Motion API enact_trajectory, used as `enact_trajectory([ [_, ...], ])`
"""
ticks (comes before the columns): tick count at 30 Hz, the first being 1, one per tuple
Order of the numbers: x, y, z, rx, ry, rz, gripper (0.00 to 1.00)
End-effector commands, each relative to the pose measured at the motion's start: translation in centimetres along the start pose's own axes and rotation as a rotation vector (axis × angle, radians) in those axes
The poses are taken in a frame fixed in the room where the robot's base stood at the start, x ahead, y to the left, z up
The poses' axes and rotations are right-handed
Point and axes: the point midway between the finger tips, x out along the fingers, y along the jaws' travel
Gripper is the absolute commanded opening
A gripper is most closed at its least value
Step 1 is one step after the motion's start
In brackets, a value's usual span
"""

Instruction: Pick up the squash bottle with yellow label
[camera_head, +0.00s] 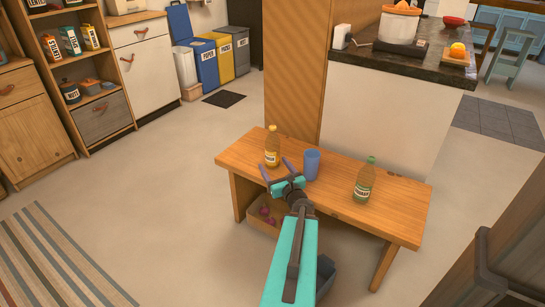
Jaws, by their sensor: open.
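The squash bottle with a yellow label (272,148) stands upright near the left end of a wooden bench (400,222). Its contents look amber. My gripper (275,168) is open and empty, with its two dark fingers spread in front of the bottle on the near side. The lower part of the bottle is close to the fingers in the picture; I cannot tell whether they touch. My turquoise arm reaches up from the bottom of the view.
A blue cup (311,165) stands just right of the gripper. A green bottle (364,181) stands further right on the bench. A box with dark red round items (263,216) is under the bench. A wooden panel (292,70) and counter (375,110) rise behind.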

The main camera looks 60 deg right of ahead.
Motion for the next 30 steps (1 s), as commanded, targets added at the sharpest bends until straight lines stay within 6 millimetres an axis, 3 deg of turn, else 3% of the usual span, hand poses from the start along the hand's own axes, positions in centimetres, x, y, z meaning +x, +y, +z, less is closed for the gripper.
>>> enact_trajectory([
  [5,-0.6,-2.4,0.3,0.048,-0.021,-0.051,0.71],
  [17,-0.4,-2.4,0.4,0.049,-0.021,-0.051,0.71],
  [30,3.5,-2.6,0.3,0.048,-0.021,-0.05,0.71],
])
